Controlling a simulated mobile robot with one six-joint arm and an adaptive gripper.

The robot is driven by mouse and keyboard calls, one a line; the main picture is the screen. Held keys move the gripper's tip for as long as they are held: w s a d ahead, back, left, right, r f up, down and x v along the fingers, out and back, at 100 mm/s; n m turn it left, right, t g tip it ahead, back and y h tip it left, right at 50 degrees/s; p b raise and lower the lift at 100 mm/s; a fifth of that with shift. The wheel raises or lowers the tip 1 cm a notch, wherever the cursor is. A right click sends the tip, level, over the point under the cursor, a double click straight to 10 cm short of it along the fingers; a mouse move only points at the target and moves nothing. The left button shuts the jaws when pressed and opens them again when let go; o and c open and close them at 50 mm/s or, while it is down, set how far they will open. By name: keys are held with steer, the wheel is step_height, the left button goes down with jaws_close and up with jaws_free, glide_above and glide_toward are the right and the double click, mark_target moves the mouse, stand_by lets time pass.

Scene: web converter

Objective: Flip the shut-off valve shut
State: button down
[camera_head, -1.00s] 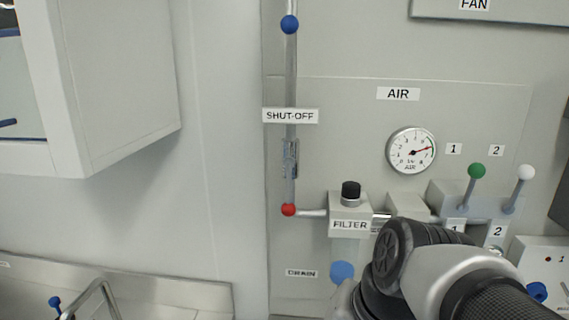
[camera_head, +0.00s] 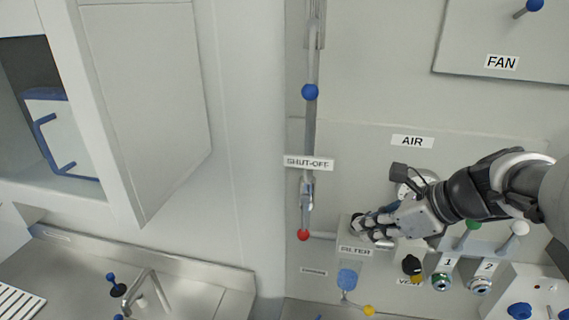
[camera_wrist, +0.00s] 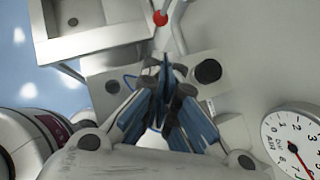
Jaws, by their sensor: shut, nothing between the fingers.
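The shut-off valve (camera_head: 307,193) sits on the vertical pipe below the SHUT-OFF label (camera_head: 309,163) in the head view. Its lever points down along the pipe and ends in a red ball (camera_head: 303,235). The red ball also shows at the top of the wrist view (camera_wrist: 160,18), beyond my fingertips. My gripper (camera_head: 362,228) is shut and empty, in front of the filter's top and to the right of the red ball, apart from it. In the wrist view its blue-padded fingers (camera_wrist: 166,85) are together.
The filter (camera_head: 354,251) and a blue knob (camera_head: 347,279) are below my gripper. The filter's black cap (camera_wrist: 208,72) and the gauge (camera_wrist: 293,145) are right in the wrist view. Green (camera_head: 473,224) and white (camera_head: 520,228) levers stand right. A cabinet (camera_head: 150,110) is at left.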

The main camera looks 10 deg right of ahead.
glide_toward(308, 234)
steer(key=shift+x, duration=2.9)
steer(key=shift+d+f, duration=0.1)
steer(key=shift+d, duration=0.1)
steer(key=shift+f+b, duration=0.15)
steer(key=shift+b, duration=0.3)
steer(key=shift+w+a+y+b, duration=0.15)
steer(key=shift+y+b, duration=0.15)
steer(key=shift+b, duration=0.15)
